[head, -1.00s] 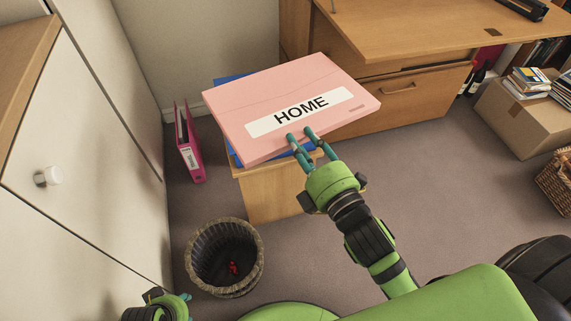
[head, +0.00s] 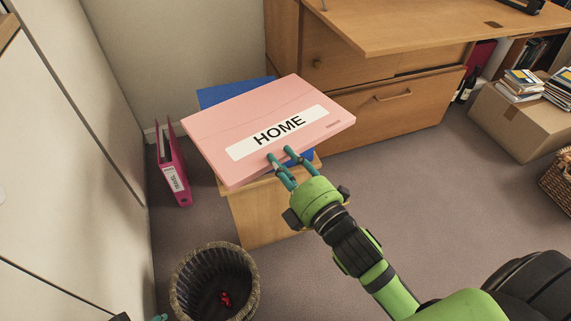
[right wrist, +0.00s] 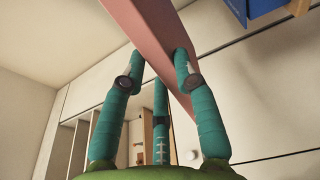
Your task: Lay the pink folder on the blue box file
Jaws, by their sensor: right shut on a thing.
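The pink folder (head: 230,118), labelled HOME, is in the head view, held by its near edge in my right gripper (head: 281,160). It covers most of the blue box file (head: 235,93), which lies on a small wooden cabinet (head: 268,212). Blue shows behind the folder and at its near right corner. I cannot tell whether the folder touches the box file. In the right wrist view the fingers (right wrist: 158,62) close on the folder's edge (right wrist: 150,30), and the blue box file (right wrist: 268,5) is at top right. Only a tip of my left gripper (head: 160,317) shows, at the bottom left.
A magenta binder (head: 173,172) stands on the floor left of the cabinet. A waste bin (head: 178,290) stands in front. A wooden desk (head: 400,60) is behind, and a cardboard box (head: 515,128) with books is at right. The carpet at middle right is clear.

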